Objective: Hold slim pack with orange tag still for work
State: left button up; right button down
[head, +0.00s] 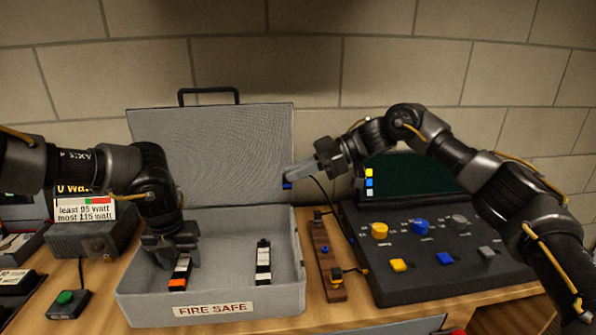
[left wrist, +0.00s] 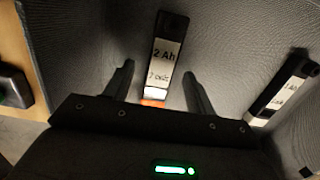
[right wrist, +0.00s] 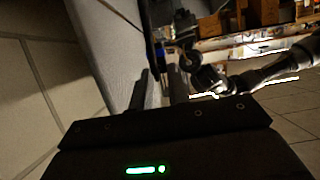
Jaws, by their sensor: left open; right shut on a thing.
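The slim pack with the orange tag (head: 181,272) lies in the open grey fire safe box (head: 140,307), at its left side. In the left wrist view the pack (left wrist: 165,52) is dark with a white "2 Ah" label, and its orange tag is at the near end. My left gripper (head: 186,258) is open above it, one finger on each side, with gaps between fingers and pack. My right gripper (head: 290,178) is shut on the right edge of the box's raised lid (head: 210,140). The lid (right wrist: 100,40) also shows in the right wrist view.
A second slim pack (head: 263,265) without visible orange lies to the right in the box. A black console (head: 430,265) with coloured knobs stands right, beside a wooden strip (head: 326,262). A green button (head: 65,297) and a grey unit (head: 92,238) with a watt sign are at left.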

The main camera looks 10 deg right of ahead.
pick_arm(q)
notch_tip(320, 180, up, 11)
jog(key=s, duration=0.1)
jog(key=shift+s+r, duration=0.15)
jog(key=shift+s, duration=0.05)
